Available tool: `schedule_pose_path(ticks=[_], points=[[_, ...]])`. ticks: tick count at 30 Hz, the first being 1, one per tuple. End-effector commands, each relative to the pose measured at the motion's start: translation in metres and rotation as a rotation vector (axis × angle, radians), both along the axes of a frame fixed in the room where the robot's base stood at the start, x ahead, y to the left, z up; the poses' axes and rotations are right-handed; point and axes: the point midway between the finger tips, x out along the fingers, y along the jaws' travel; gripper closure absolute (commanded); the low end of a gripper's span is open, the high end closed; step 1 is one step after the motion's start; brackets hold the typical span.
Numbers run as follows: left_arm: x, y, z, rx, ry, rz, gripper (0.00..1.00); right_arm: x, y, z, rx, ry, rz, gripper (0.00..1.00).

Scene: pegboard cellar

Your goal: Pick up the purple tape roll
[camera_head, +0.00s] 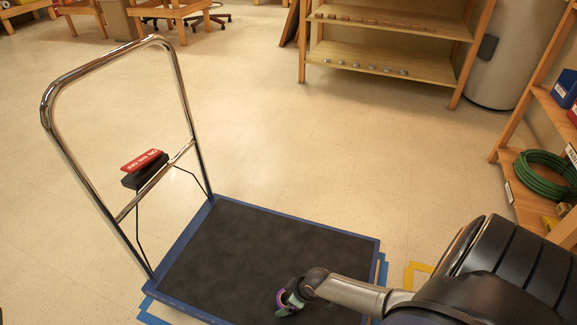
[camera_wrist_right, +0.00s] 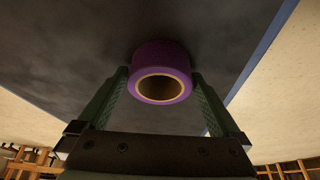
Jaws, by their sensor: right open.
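The purple tape roll (camera_wrist_right: 160,52) lies on the dark deck of the platform cart (camera_head: 250,245). In the right wrist view it sits between my right gripper's two green fingers (camera_wrist_right: 162,88), its round opening with a tan core facing the camera. The fingers are apart, and a small gap seems to show on each side of the roll. In the head view my right gripper (camera_head: 289,303) reaches down low over the front part of the deck, and only a small purple patch of the roll (camera_head: 281,297) shows beside it. My left gripper is not in view.
The cart has a blue rim and a tall chrome handle (camera_head: 184,92) at the left, with a red and black piece (camera_head: 146,165) on its crossbar. A shelf (camera_head: 385,65) stands behind. Another, with a green hose (camera_head: 543,175), stands at right. Open floor surrounds the cart.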

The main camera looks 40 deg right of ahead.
Motion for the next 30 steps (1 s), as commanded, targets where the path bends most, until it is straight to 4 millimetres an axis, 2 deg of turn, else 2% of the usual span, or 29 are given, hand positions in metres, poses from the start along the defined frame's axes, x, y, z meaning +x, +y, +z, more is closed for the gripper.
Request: schedule_pose_path(ticks=[4, 23, 30], points=[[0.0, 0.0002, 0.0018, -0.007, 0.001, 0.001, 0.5, 0.0001, 0.0001, 0.0013, 0.0, -0.001, 0.0, 0.02], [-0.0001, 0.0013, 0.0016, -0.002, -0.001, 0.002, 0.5, -0.0001, -0.0001, 0.0014, 0.0, 0.0, 0.0, 0.72], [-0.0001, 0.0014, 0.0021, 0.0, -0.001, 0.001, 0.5, 0.0003, -0.0002, 0.0025, 0.0, -0.001, 0.0, 0.72]])
